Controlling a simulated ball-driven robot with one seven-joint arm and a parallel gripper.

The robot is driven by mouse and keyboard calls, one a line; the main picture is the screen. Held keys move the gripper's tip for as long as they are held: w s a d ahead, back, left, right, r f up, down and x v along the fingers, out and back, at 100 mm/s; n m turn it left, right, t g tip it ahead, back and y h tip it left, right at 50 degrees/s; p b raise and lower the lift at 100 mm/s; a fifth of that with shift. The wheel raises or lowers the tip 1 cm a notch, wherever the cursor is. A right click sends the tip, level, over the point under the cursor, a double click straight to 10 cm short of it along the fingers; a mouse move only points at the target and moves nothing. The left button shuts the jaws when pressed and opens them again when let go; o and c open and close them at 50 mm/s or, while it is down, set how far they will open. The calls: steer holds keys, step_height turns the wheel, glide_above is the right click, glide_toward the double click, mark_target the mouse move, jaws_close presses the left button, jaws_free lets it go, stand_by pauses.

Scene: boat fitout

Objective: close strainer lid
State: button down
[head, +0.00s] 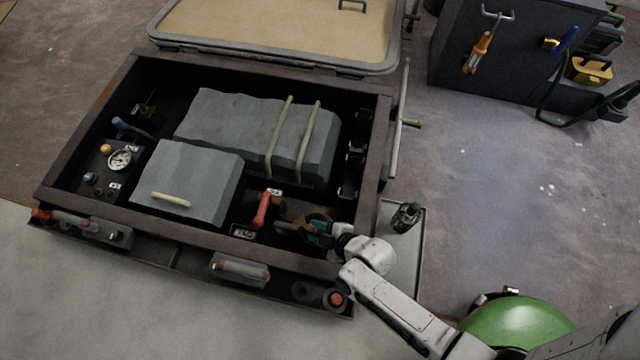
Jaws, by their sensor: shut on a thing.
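The strainer (316,216) sits in the front right corner of the dark open bay. A brownish rounded rim, which seems to be its lid, shows beside a small teal part. My gripper (320,230) reaches in over the bay's front right edge and is shut on the lid at this spot. The fingers and the grip are small and partly hidden by my wrist. I cannot tell how far the lid is tilted.
A red handle (263,209) stands just left of the strainer. A grey box with a pale handle (196,182) and a strapped grey block (235,125) fill the bay. A small side shelf (412,240) holds a dark green object (406,216) near my arm.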

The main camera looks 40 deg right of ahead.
steer(key=shift+s+a+f, duration=0.45)
steer(key=shift+a+f, duration=0.05)
steer(key=shift+f, duration=0.25)
steer(key=shift+s+a+f, duration=0.45)
steer(key=shift+a+f, duration=0.05)
steer(key=shift+f, duration=0.2)
steer(key=c, duration=0.6)
jaws_free()
steer(key=shift+w+r, duration=0.1)
steer(key=shift+w, duration=0.05)
steer(key=shift+r, duration=0.1)
